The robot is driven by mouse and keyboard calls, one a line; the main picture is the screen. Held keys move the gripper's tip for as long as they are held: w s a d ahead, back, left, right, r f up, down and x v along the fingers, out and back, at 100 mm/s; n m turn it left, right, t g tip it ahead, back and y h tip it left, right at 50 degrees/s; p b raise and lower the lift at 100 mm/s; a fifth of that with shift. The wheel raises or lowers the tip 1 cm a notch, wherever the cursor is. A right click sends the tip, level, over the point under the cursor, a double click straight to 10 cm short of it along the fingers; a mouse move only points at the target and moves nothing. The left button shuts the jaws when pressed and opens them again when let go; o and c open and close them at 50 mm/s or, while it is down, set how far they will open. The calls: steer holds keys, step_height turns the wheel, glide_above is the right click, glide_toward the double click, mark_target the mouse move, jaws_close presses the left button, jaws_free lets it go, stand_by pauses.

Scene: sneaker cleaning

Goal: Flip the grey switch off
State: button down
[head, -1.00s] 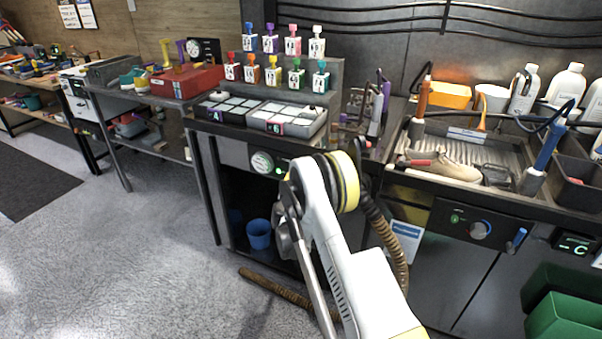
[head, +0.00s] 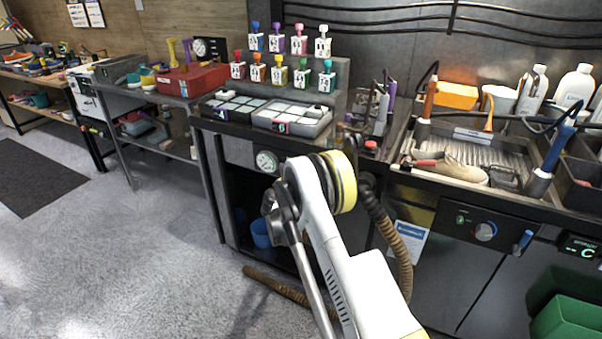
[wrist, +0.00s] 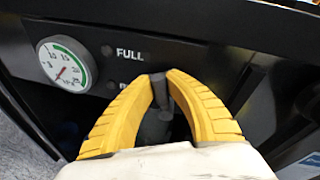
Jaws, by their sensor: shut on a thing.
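The grey switch (wrist: 160,98) is a dark grey lever on the black front panel, in the middle of the wrist view. My gripper (wrist: 159,76) has its two yellow fingers closed around the lever, with the tips at its upper end. The lever's base is partly hidden between the fingers. In the head view my arm hides the switch and the fingertips.
A round gauge (wrist: 66,65) sits left of the switch, beside a "FULL" label (wrist: 130,55) with a dark indicator. It also shows in the head view (head: 267,161). A blue bucket (head: 261,233) stands in the open space below. Trays (head: 291,118) lie on the counter above.

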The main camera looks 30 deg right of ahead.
stand_by(0.3)
steer(key=c, duration=1.4)
jaws_free()
steer(key=shift+o, duration=0.2)
steer(key=v, duration=1.2)
